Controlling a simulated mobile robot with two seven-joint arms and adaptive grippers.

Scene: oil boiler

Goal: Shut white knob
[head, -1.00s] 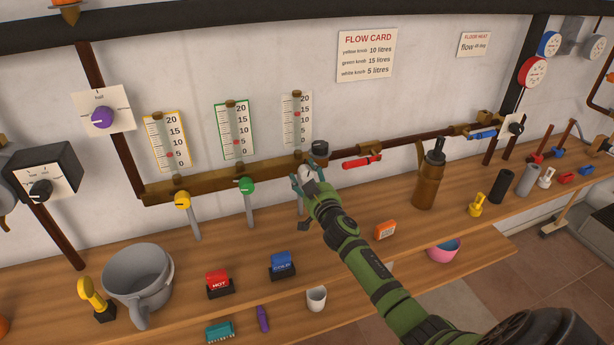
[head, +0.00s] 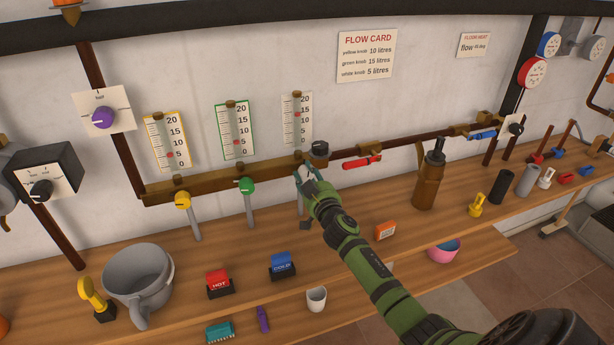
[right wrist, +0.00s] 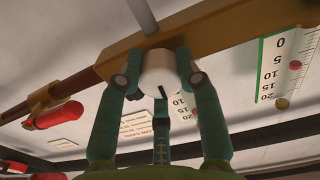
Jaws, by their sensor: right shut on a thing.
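The white knob (right wrist: 158,70) sits on the brass pipe (right wrist: 205,32), between the fingers of my right gripper in the right wrist view. A dark pointer line shows on its face. My right gripper (right wrist: 157,78) is shut on it, a finger on each side. In the head view my right gripper (head: 306,172) is at the pipe below the white-framed gauge (head: 297,128) and mostly hides the knob. The red marker in that gauge is in its upper half. My left gripper is not in view.
The yellow knob (head: 182,201) and green knob (head: 246,186) are left along the pipe. A black round knob (head: 320,148) and red lever (head: 362,162) are close right. The flow card (head: 367,56) reads white knob 5 litres. A bench (head: 345,215) holds several items below.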

